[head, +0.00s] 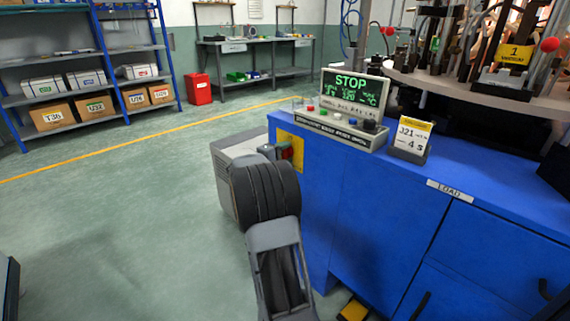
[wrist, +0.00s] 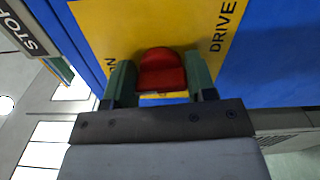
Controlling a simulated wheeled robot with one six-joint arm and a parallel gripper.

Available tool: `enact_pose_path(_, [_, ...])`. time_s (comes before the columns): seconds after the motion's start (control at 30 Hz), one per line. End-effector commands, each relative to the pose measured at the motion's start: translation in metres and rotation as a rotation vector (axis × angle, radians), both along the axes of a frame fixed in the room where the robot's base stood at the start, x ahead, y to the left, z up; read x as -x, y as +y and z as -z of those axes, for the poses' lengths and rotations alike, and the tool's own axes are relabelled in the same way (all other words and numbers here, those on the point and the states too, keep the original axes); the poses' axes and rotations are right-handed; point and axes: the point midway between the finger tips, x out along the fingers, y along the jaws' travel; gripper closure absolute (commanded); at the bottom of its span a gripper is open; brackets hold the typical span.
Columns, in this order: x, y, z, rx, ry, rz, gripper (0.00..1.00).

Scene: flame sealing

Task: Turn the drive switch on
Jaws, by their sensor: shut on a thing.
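The drive switch is a red knob (wrist: 161,72) on a yellow plate (wrist: 180,22) in the wrist view. The plate reads "DRIVE", and another word ending in "N" is partly hidden by a finger. My gripper (wrist: 162,88) has one green finger on each side of the knob and is shut on it. In the head view, my gripper (head: 275,151) reaches the yellow plate (head: 298,138) on the left side of the blue cabinet (head: 385,210). The fingers and arm hide most of the switch there.
A control panel (head: 350,108) on the cabinet top shows "STOP" in green. Machinery fills the back right. The floor (head: 110,220) to the left is clear, with shelves and a red bin (head: 198,89) farther back.

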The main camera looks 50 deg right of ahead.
Motion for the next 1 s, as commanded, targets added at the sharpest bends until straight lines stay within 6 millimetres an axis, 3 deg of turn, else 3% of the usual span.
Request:
enact_pose_path(0.33, [0.0006, 0.0000, 0.0032, 0.007, -0.126, 0.002, 0.73])
enact_pose_path(0.9, [0.0005, 0.0000, 0.0021, 0.008, -0.151, 0.002, 0.73])
enact_pose_path(0.93, [0.0005, 0.0000, 0.0021, 0.008, -0.151, 0.002, 0.47])
enact_pose_path(1.0, [0.0005, 0.0000, 0.0019, 0.008, -0.151, 0.002, 0.40])
